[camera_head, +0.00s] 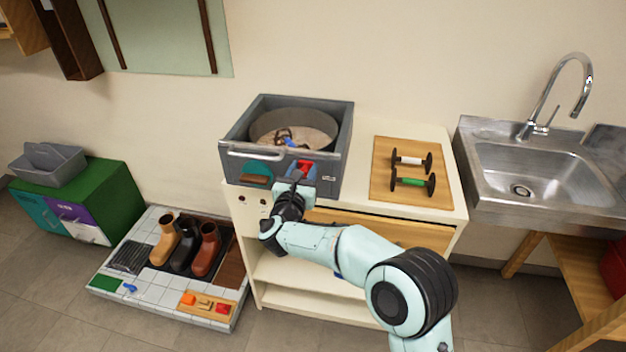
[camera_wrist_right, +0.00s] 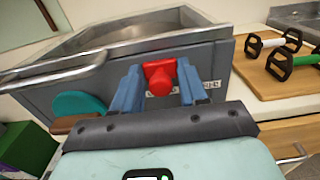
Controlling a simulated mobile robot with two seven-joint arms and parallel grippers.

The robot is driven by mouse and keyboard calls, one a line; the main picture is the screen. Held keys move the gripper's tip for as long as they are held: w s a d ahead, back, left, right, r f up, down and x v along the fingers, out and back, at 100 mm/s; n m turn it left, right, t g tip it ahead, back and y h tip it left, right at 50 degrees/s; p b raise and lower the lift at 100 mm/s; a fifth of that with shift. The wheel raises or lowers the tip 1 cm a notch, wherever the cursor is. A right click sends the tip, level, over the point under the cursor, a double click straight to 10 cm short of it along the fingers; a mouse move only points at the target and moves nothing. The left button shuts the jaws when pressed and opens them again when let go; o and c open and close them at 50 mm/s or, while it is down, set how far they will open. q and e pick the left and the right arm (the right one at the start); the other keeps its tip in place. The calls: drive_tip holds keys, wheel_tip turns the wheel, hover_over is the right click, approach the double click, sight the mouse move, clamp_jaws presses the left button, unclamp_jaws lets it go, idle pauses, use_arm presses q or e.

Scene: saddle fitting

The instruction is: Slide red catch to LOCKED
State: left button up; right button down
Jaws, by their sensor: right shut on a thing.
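The red catch (camera_head: 304,166) is on the front face of a grey box-shaped unit (camera_head: 333,150) with a round basin in its top. In the right wrist view the red catch (camera_wrist_right: 160,78) sits between the two blue fingers of my right gripper (camera_wrist_right: 157,88). My right gripper (camera_head: 297,182) is shut on the catch at the unit's front. A small label (camera_wrist_right: 212,84) is just right of the catch, partly hidden by a finger, and its text is too small to read. My left gripper is not in view.
A metal handle bar (camera_head: 252,154) and a teal and brown piece (camera_head: 256,174) are left of the catch. A wooden board (camera_head: 408,195) with two spools lies on the counter to the right, beside a sink (camera_head: 530,170). Boots (camera_head: 185,245) stand on a low platform at left.

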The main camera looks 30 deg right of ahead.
drive_tip(key=shift+a, duration=0.25)
drive_tip(key=c, duration=1)
unclamp_jaws()
drive_tip(key=shift+w, duration=0.15)
drive_tip(key=shift+a, duration=0.1)
drive_tip(key=b+v, duration=0.1)
drive_tip(key=v, duration=1.2)
drive_tip(key=shift+s+b, duration=0.2)
drive_tip(key=shift+b, duration=0.1)
